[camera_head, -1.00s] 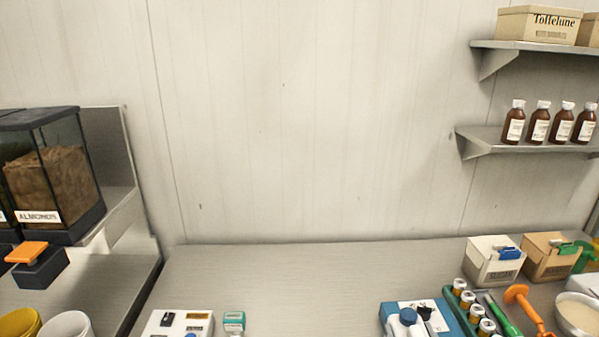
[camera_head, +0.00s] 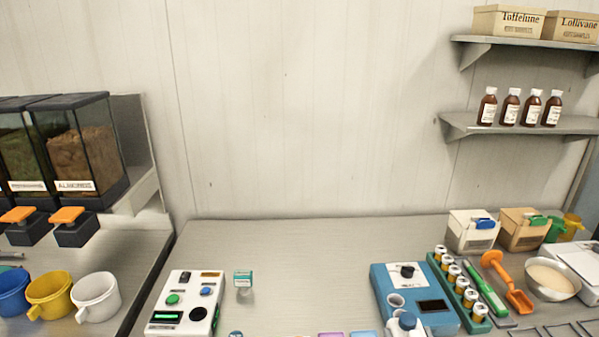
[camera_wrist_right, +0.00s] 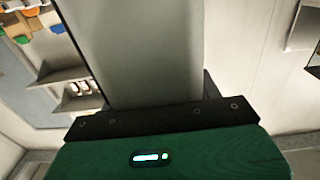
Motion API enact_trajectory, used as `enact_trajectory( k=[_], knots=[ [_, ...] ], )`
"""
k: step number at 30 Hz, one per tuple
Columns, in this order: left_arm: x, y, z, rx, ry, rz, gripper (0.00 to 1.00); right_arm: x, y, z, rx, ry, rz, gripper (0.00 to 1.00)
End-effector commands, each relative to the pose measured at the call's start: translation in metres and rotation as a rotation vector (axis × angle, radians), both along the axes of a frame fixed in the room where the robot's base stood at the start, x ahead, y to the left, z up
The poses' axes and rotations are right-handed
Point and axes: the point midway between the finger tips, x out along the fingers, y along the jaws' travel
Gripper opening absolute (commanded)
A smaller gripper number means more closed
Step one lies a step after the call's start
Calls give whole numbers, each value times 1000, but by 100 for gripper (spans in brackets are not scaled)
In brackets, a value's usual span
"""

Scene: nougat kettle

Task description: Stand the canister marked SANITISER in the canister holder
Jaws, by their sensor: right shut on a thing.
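A white piece with a round blue top (camera_head: 406,321), which looks like a canister cap, shows at the bottom edge of the head view, in front of the blue device. No SANITISER label can be read. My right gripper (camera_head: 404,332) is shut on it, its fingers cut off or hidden. The right wrist view shows a wide grey panel (camera_wrist_right: 135,50) above a green housing (camera_wrist_right: 165,152) with a small light, and no fingertips. I cannot make out the canister holder for certain. My left gripper is not in view.
A blue device (camera_head: 386,278) stands beside a green rack (camera_head: 447,281) of small jars and an orange scoop (camera_head: 507,281). The middle of the worktop (camera_head: 310,270) is clear.

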Motion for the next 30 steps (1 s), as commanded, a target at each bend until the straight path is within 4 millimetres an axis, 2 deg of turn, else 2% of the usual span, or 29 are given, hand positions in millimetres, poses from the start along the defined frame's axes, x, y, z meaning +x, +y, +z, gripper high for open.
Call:
enact_trajectory(
  k=[7,15,30],
  knots=[
    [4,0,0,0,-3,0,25,-18,0,-20,3,-2,-1,0],
    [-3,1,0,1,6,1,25,-34,0,-38,-3,1,0,0],
    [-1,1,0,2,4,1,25,-35,0,-38,-4,-3,1,0]
  ],
)
